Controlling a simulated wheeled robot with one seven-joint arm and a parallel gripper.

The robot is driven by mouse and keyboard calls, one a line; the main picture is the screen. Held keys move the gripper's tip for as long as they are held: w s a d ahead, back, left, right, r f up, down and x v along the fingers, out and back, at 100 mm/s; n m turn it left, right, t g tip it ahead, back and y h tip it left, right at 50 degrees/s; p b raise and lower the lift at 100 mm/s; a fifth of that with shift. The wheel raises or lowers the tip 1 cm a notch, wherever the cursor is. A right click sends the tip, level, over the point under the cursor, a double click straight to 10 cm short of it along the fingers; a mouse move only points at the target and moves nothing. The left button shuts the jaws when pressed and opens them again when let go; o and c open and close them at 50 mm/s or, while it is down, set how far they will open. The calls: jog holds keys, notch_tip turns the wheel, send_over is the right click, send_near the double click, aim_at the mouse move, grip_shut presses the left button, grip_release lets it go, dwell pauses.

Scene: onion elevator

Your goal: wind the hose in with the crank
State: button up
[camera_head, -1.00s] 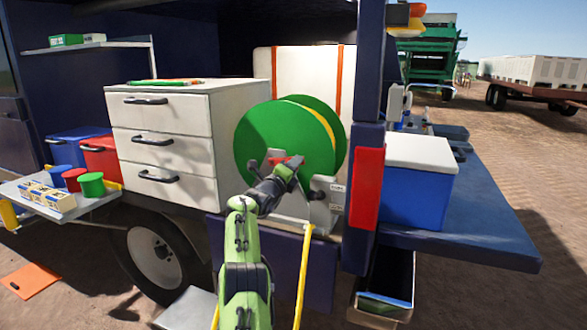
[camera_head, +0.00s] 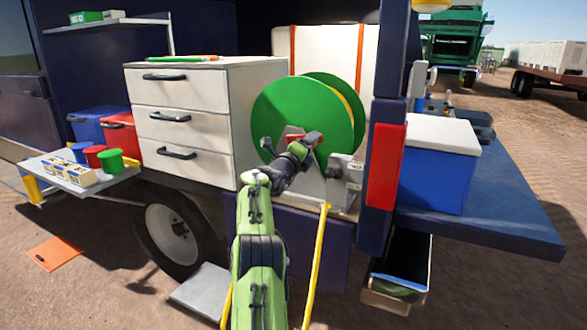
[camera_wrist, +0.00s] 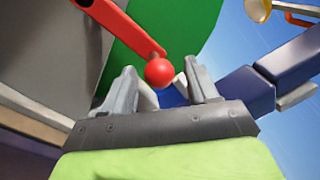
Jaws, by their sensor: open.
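The green hose reel (camera_head: 300,112) stands in the vehicle's open side, with yellow hose on its drum. The yellow hose (camera_head: 316,262) hangs down from the reel toward the ground. The crank is a red arm (camera_wrist: 128,28) ending in a round red knob (camera_wrist: 159,72), seen close in the wrist view. My gripper (camera_wrist: 165,92) is open, with the knob between or just beyond its fingertips; I cannot tell whether they touch. In the head view my arm reaches up to the red crank (camera_head: 304,138), and my gripper's fingers are hard to make out there.
A white drawer cabinet (camera_head: 185,120) stands left of the reel. A dark blue post with a red panel (camera_head: 387,165) stands to its right, near a blue cooler (camera_head: 432,175). A shelf with cups (camera_head: 92,180) juts out at left. An open box (camera_head: 398,285) hangs low at right.

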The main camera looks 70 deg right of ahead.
jog(key=b+v, duration=0.1)
jog(key=v, duration=1.3)
jog(key=shift+a+f, duration=0.1)
